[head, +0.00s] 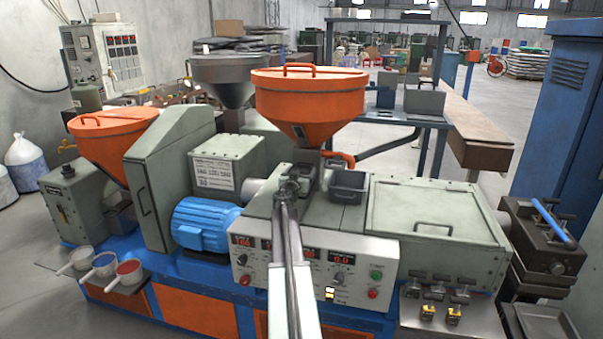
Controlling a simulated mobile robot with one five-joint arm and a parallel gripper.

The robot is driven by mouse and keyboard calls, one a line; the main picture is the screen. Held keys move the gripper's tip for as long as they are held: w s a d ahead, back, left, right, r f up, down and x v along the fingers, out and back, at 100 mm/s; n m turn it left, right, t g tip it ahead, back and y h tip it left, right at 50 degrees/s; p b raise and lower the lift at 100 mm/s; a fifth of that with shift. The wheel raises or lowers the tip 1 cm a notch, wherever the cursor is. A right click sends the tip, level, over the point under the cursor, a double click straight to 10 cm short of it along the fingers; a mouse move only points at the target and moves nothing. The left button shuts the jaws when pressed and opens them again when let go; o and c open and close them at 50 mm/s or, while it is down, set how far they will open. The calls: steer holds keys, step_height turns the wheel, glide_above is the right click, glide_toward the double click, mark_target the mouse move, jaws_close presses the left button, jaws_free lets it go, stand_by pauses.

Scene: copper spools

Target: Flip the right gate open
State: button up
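The large orange hopper (308,95) at the center tapers down to a metal throat on the machine. An orange handle (341,158) sticks out to the right of this throat and looks like the right gate's lever; whether the gate is open or shut I cannot tell. A second orange hopper (110,125) stands at the left; no gate shows clearly under it. My arm reaches up from the bottom middle. My gripper (288,188) is at its far end, in front of and slightly left of the throat, apart from the orange handle in the picture.
A dark open bin (348,186) sits just right of the throat, below the orange handle. A flat cover with a handle (435,215) lies further right. A blue motor (205,225) and grey housings stand left.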

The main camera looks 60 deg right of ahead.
steer(key=shift+s, duration=0.1)
steer(key=c, duration=0.7)
steer(key=v, duration=0.5)
steer(key=shift+s+a, duration=0.15)
steer(key=shift+a, duration=0.2)
steer(key=o, duration=1.8)
steer(key=shift+a, duration=0.15)
steer(key=v, duration=0.7)
steer(key=shift+a, duration=0.35)
